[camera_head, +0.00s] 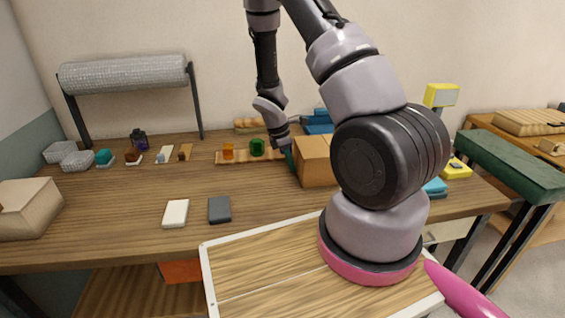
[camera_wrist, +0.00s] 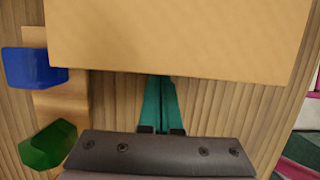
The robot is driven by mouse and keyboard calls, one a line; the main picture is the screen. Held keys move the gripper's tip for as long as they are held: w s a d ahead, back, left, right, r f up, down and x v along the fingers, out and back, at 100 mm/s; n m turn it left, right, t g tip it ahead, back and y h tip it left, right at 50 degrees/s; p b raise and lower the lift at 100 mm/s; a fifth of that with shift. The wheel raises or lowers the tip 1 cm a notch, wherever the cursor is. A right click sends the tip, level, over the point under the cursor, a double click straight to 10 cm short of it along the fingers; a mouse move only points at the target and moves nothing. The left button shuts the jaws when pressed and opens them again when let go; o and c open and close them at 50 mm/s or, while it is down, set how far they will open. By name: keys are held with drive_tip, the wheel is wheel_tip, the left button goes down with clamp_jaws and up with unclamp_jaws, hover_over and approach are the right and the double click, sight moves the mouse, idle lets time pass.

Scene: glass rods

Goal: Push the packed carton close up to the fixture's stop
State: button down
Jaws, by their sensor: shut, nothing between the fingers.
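The brown carton (camera_head: 314,162) stands upright on the wooden table, just left of my large arm joint, which hides its right part. In the wrist view the carton (camera_wrist: 190,35) fills the top, its near edge running across the picture. My gripper (camera_head: 290,160) is low at the carton's left side. In the wrist view its teal fingers (camera_wrist: 160,100) are together and empty, with their tips at the carton's edge; I cannot tell whether they touch it. I cannot make out the fixture or its stop; my arm covers the area right of the carton.
A wooden strip (camera_head: 238,161) left of the carton bears an orange cup (camera_head: 228,151) and a green cup (camera_head: 257,147); a blue cup (camera_wrist: 33,68) shows close by. Blue items (camera_head: 318,118) lie behind. A white block (camera_head: 175,213) and dark block (camera_head: 219,209) lie in front.

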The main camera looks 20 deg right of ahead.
sight(304, 146)
drive_tip(key=shift+d, duration=0.3)
drive_tip(key=d, duration=0.3)
drive_tip(key=s+d, duration=0.1)
drive_tip(key=d, duration=0.2)
drive_tip(key=s+d, duration=0.1)
drive_tip(key=d, duration=0.2)
drive_tip(key=shift+d, duration=0.35)
drive_tip(key=a, duration=0.2)
drive_tip(key=w+a, duration=0.1)
drive_tip(key=a, duration=0.1)
drive_tip(key=shift+a, duration=0.15)
drive_tip(key=v, duration=1)
drive_tip(key=shift+s+r, duration=0.1)
drive_tip(key=shift+r, duration=0.05)
